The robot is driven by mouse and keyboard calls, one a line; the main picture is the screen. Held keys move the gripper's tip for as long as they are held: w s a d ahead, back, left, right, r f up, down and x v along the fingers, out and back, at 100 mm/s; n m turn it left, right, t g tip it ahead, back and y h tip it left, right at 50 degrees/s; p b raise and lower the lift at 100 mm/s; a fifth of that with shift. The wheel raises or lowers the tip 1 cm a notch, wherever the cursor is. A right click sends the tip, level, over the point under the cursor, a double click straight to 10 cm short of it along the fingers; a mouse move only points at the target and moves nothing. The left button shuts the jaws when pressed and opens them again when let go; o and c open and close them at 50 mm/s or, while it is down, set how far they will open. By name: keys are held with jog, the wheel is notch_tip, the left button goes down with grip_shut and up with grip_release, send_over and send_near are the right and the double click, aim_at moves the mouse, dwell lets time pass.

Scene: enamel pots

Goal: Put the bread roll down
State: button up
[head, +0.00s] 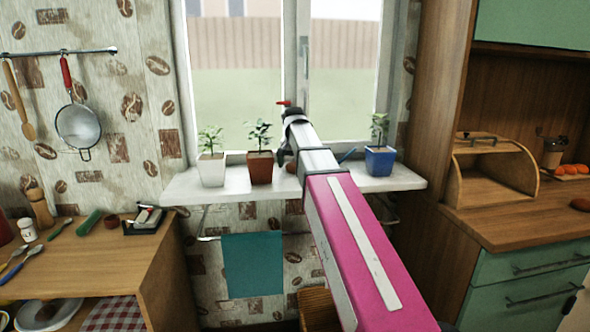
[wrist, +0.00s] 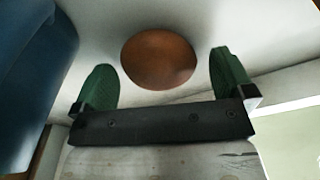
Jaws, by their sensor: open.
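The bread roll (wrist: 158,58) is a smooth brown oval in the wrist view. It rests on the white windowsill (wrist: 195,20). My gripper (wrist: 160,62) is open, with one green finger on each side of the roll and a visible gap to both. In the head view my arm reaches to the sill (head: 405,180), and my gripper (head: 284,154) is mostly hidden behind the arm. A small brown patch beside it looks like the roll (head: 291,168).
A white pot (head: 212,170), a brown pot (head: 260,168) and a blue pot (head: 379,161), each with a plant, stand on the sill. The window is behind. A wooden bread box (head: 493,165) stands on the right counter. The left counter (head: 85,262) holds utensils.

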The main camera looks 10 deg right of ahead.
jog(key=shift+f, duration=0.45)
jog(key=c, duration=1)
jog(key=shift+r, duration=0.15)
